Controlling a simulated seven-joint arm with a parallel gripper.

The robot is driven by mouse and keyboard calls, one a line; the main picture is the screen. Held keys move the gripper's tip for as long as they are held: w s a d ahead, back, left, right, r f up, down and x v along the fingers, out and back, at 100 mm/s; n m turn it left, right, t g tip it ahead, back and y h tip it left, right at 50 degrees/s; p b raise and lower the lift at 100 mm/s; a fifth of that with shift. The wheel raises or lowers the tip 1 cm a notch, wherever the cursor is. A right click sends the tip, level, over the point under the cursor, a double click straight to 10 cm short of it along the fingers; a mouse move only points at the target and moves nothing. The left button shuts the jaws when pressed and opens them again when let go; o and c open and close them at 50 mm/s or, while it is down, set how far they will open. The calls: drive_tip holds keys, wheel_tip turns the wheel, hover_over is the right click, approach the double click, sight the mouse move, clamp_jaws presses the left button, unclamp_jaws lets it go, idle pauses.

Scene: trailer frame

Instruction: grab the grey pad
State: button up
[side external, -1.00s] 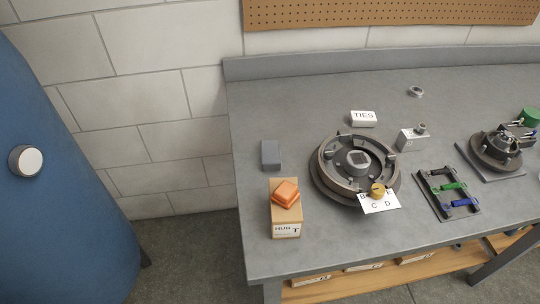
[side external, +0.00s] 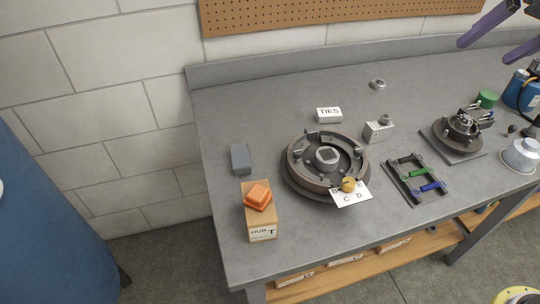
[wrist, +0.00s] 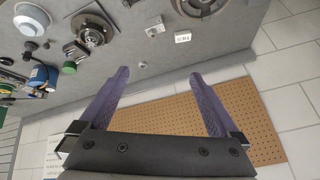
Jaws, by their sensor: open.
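The grey pad (side external: 240,158) is a small, plain grey block lying on the left part of the grey workbench (side external: 300,88), left of the round drum assembly (side external: 293,187). In the side external view my gripper (side external: 485,50) shows as two purple fingers at the top right, above the bench and far from the pad. In the wrist view my gripper (wrist: 158,74) has its fingers wide apart with nothing between them. I cannot see the pad in the wrist view.
An orange block (side external: 258,196) sits on a cardboard HUB box (side external: 261,225) just in front of the pad. A white TIES box (side external: 329,115), a metal block (side external: 379,131), a spring tray (side external: 416,180) and a hub (side external: 462,128) stand further right. Bench behind the pad is clear.

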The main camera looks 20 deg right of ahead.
drive_tip(key=w+a, duration=0.9)
drive_tip(key=w, duration=0.1)
drive_tip(key=n+g, duration=0.1)
drive_tip(key=n, duration=0.2)
hover_over(242, 166)
drive_tip(key=s+d, duration=0.3)
drive_tip(key=d, duration=0.2)
wheel_tip(242, 166, down, 16)
drive_tip(key=s+a+f+n+g, duration=0.1)
drive_tip(key=s+a+f, duration=0.2)
drive_tip(key=a+f, duration=0.4)
drive_tip(key=x, duration=0.9)
drive_tip(key=d+x, duration=0.1)
drive_tip(key=x, duration=0.4)
drive_tip(key=shift+s+d, duration=0.1)
drive_tip(key=shift+s, duration=0.1)
drive_tip(key=shift+c, duration=0.3)
drive_tip(key=c, duration=1.4)
